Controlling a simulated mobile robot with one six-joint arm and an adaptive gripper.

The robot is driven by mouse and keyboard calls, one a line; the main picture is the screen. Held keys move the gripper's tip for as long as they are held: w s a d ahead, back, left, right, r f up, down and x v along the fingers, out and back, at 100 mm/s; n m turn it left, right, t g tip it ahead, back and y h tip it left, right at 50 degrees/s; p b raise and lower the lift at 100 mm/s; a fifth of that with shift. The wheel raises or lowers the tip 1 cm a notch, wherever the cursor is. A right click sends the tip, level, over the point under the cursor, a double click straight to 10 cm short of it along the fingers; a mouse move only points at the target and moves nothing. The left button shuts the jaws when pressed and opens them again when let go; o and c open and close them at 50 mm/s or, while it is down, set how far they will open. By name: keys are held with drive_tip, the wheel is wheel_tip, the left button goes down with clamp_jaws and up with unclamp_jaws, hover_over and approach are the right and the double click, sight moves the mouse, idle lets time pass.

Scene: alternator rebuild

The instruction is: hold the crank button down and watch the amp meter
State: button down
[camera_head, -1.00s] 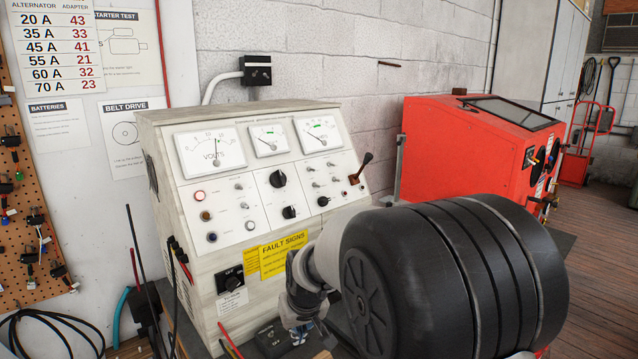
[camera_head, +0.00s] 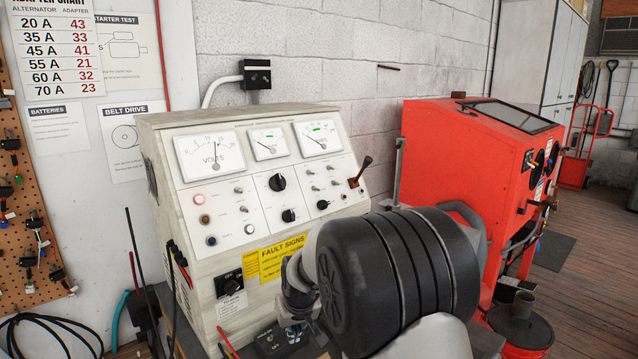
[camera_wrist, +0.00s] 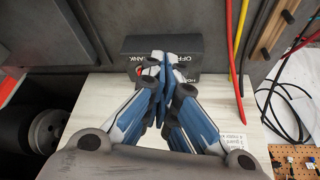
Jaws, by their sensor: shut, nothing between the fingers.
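A black switch box (camera_wrist: 192,46) with white lettering, partly readable as "OFF" and "ANK", sits at the far edge of a pale board in the wrist view. It also shows at the bottom of the head view (camera_head: 268,345). My gripper (camera_wrist: 163,62) is shut and empty, its fingertips over the middle of the box. The fingers hide the crank button, so I cannot tell whether they touch or press it. In the head view my gripper (camera_head: 296,335) is beside the box. The test bench has a volt meter (camera_head: 211,158) and two smaller meters (camera_head: 268,145) (camera_head: 318,138); their labels are unreadable.
Red and yellow cables (camera_wrist: 240,40) run beside the box. The pale bench cabinet (camera_head: 200,290) rises behind it. A red cabinet (camera_head: 450,150) stands to the right, with a red bucket (camera_head: 522,335) on the floor.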

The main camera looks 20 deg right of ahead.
drive_tip(key=shift+w+d+f, duration=0.1)
drive_tip(key=shift+w+f, duration=0.55)
drive_tip(key=shift+w, duration=0.25)
drive_tip(key=shift+w+d+f, duration=0.1)
drive_tip(key=shift+w+f, duration=0.55)
drive_tip(key=shift+w, duration=0.25)
drive_tip(key=shift+w+d+f, duration=0.1)
drive_tip(key=shift+w+f, duration=0.55)
drive_tip(key=shift+w, duration=0.25)
wheel_tip(320, 180, up, 5)
drive_tip(key=p, duration=0.4)
drive_tip(key=shift+r, duration=0.2)
drive_tip(key=shift+f, duration=0.1)
